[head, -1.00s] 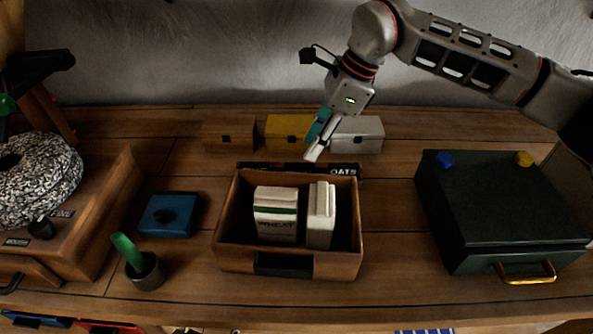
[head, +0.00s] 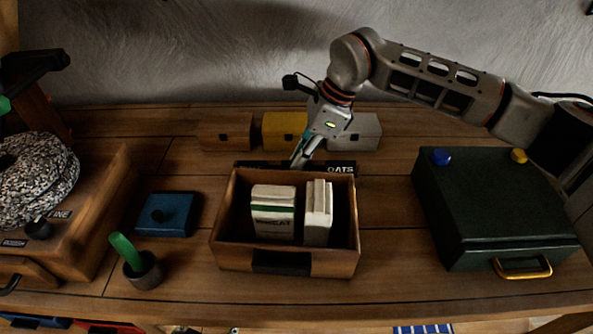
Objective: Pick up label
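A dark label strip with the white word OATS (head: 341,169) lies on the bench just behind the wooden box. The box's back wall hides part of its lower edge. My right gripper (head: 297,163) points down at the middle of this strip, just behind the box. Its fingertips overlap the dark strip in the picture. I cannot tell whether they touch it or whether the fingers are apart. My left gripper is not in view.
The wooden box (head: 222,240) holds a packet marked WHEAT (head: 273,213) and a plain pale packet (head: 318,212). Wooden, yellow (head: 284,128) and grey blocks stand behind. A dark green case (head: 490,205) is right; a blue block (head: 165,214) and cup (head: 144,271) are left.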

